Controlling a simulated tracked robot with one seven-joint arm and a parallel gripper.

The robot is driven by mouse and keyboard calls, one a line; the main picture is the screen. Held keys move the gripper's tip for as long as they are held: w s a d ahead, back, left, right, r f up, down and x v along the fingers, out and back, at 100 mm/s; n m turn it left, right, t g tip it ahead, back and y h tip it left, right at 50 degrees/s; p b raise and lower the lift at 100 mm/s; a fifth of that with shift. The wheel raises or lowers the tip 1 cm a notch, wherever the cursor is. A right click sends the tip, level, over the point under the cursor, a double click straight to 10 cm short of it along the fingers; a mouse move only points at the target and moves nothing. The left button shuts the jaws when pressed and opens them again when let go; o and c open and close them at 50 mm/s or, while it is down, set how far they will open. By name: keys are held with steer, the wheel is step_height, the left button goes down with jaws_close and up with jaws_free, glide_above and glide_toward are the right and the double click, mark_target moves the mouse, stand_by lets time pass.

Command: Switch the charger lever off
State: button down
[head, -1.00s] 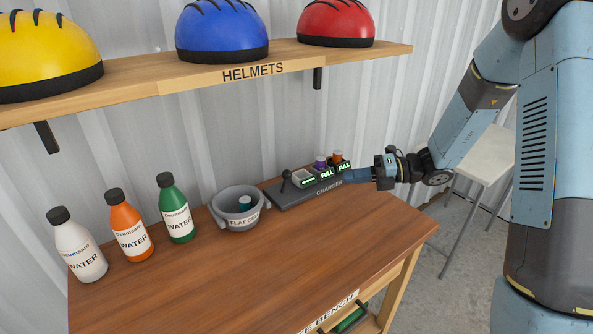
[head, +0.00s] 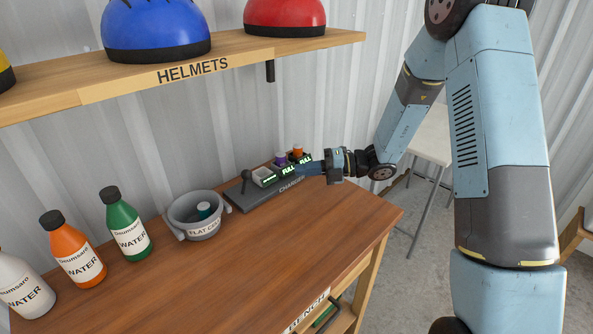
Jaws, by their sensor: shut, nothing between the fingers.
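The dark grey charger (head: 262,192) lies at the back of the wooden bench. Its black lever (head: 246,178) stands up at the charger's left end, with a round knob on top. Beside the lever are a pale slot and two lit slots marked FULL, with a purple item (head: 281,158) and an orange item (head: 298,151). My gripper (head: 304,169) is shut and empty at the charger's right end, in front of the FULL slots and apart from the lever. Whether its tip touches the charger is too small to tell.
White, orange and green (head: 125,225) water bottles stand further left. The helmet shelf (head: 200,80) hangs above. The bench front (head: 270,260) is clear.

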glide_toward(244, 182)
steer(key=a, duration=0.3)
steer(key=a+r, duration=0.1)
steer(key=shift+w+a, duration=0.3)
